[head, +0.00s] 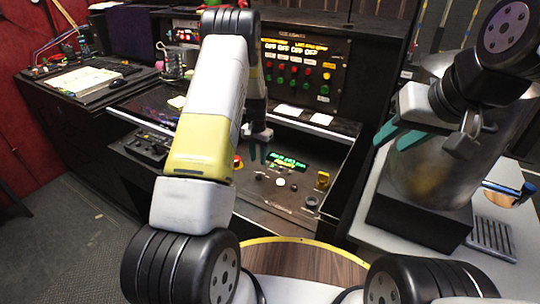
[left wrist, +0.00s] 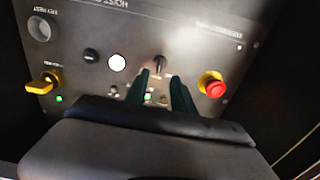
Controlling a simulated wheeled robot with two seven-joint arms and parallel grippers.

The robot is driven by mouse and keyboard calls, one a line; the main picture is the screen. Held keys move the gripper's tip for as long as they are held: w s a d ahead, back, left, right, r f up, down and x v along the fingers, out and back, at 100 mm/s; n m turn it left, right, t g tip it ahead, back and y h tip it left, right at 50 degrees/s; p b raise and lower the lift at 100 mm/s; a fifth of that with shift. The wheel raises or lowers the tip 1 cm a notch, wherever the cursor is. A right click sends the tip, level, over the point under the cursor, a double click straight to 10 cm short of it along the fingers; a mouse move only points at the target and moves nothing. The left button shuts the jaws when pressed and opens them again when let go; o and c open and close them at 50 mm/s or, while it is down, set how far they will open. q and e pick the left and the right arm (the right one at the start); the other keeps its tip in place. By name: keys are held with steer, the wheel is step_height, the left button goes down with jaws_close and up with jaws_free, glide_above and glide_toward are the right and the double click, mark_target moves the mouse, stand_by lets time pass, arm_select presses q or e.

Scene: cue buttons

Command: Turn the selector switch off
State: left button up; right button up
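A black selector knob (left wrist: 159,63) with a raised handle stands on the dark control panel (left wrist: 200,30) in the left wrist view. In the head view, it is the small knob (head: 258,176) near the panel's left side. My left gripper (head: 257,160) points down at the panel above this knob. In the left wrist view, its teal fingers (left wrist: 161,77) are apart, with the knob just beyond the gap between the tips. Contact cannot be told. My right gripper (head: 390,142) is raised at the right, apart from the panel, its teal fingers slightly spread and empty.
A red emergency button (left wrist: 214,86) is close beside the left fingers. A yellow-handled switch (left wrist: 45,83), another black knob (left wrist: 90,55) and a white button (left wrist: 117,62) share the panel. A metal cylinder (head: 430,185) stands below my right gripper.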

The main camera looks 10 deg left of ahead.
mark_target(259, 173)
arm_select(q)
step_height(259, 173, down, 7)
steer(key=shift+f, duration=0.1)
stand_by(0.3)
steer(key=shift+c, duration=0.2)
jaws_close()
